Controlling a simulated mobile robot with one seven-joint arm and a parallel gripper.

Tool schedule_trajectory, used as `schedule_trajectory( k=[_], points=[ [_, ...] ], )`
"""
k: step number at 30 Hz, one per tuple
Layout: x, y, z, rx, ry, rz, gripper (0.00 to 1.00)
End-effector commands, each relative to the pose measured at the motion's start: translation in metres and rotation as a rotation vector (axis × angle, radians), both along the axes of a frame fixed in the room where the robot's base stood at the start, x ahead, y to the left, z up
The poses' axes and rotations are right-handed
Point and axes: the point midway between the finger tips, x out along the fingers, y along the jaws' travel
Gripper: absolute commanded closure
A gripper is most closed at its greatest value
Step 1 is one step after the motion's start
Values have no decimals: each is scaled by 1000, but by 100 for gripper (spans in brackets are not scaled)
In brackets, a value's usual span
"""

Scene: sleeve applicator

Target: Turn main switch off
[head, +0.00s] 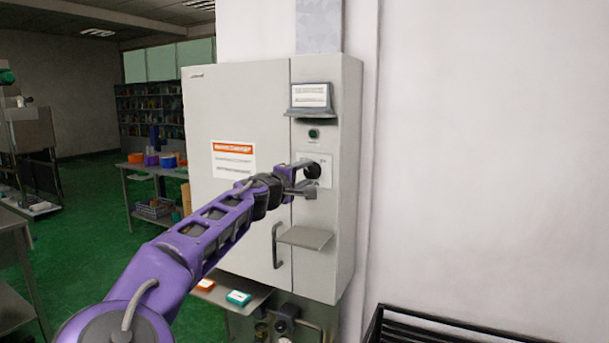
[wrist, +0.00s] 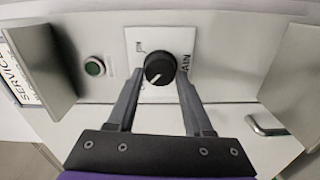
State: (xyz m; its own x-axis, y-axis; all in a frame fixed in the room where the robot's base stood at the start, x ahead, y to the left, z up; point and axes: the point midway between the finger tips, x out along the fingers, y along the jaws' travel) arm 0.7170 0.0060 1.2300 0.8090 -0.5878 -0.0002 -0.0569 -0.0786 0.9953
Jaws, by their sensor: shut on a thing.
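The main switch is a round black knob (wrist: 159,69) with a white pointer line, on a white plate (wrist: 148,40) partly lettered "AIN". In the wrist view the pointer slants to the lower left. The knob also shows in the head view (head: 313,171), on the right part of a grey cabinet (head: 235,100). My gripper (wrist: 160,76) has one finger on each side of the knob and is shut on it. In the head view my gripper (head: 305,179) reaches the cabinet front from the left. The fingers hide part of the plate and its markings.
A green button (head: 313,133) and a small tilted display (head: 311,95) are above the switch. A small shelf (head: 305,237) and a door handle (head: 276,246) are below it. A black rack (head: 440,331) stands at the lower right.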

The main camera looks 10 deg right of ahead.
Motion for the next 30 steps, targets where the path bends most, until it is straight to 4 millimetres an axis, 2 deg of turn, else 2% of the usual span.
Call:
schedule_trajectory(
  k=[3,4,8,9,20,23,30],
  points=[
    [0,0,0,-2,2,-1,100],
    [0,0,0,-2,2,-1,45],
    [0,0,0,-2,1,-1,22],
    [0,0,0,-2,1,-1,19],
    [-3,3,0,-1,1,1,19],
    [-12,10,-1,0,1,2,19],
    [-49,38,-1,0,1,3,19]
  ],
)
